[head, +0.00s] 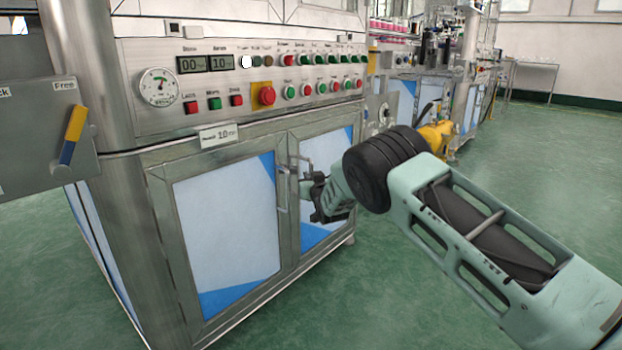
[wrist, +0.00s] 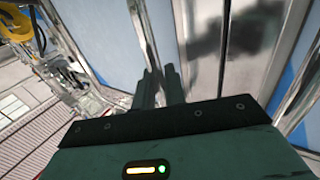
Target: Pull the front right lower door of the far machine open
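The machine's front right lower door (head: 336,146) has a steel frame around a white and blue panel and looks closed. Its handle (head: 306,160) is a metal bar near the door's left edge, and its lower part is hidden by my gripper. My gripper (head: 312,197) is in front of this door at handle height. In the wrist view, my two fingers (wrist: 159,72) point at the door face with a narrow gap between them.
The left lower door (head: 228,225) is shut, with its own handle (head: 282,190) close to my gripper. A control panel (head: 250,80) with buttons and a gauge is above. A grey box with a yellow-blue lever (head: 73,134) is at left. Green floor (head: 400,280) is clear in front.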

